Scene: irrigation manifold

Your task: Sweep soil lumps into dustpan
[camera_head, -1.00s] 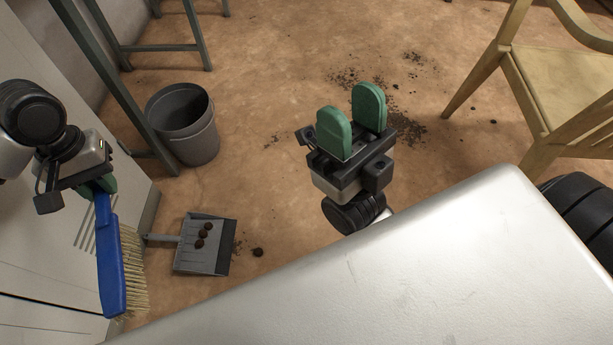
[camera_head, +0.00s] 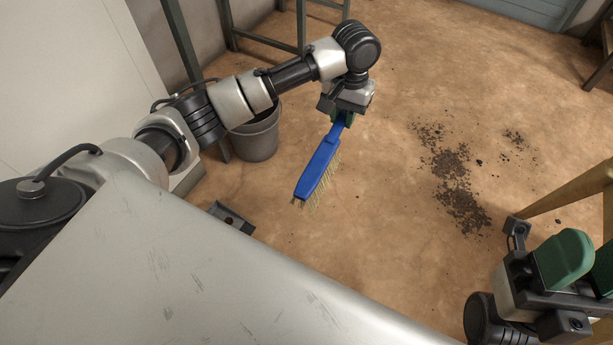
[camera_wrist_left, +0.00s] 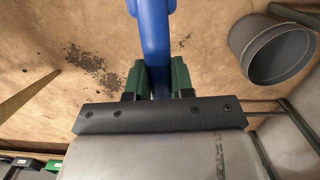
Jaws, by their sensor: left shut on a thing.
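My left gripper (camera_head: 344,117) is shut on the handle of a blue brush (camera_head: 320,165), which hangs tilted with its pale bristles above the floor. In the left wrist view the blue handle (camera_wrist_left: 155,40) sits between the green fingers (camera_wrist_left: 157,80). The grey dustpan (camera_head: 226,212) lies on the floor at lower left, mostly hidden by my white body; a dark lump shows in it. Dark soil (camera_head: 455,178) is scattered on the floor right of centre, apart from the brush; it also shows in the left wrist view (camera_wrist_left: 92,68). My right gripper (camera_head: 584,262) is open and empty at lower right.
A grey bucket (camera_head: 256,138) stands behind my left arm and also shows in the left wrist view (camera_wrist_left: 270,50). Green metal legs (camera_head: 301,25) stand at the back. A wooden chair part (camera_head: 575,190) is at the right edge.

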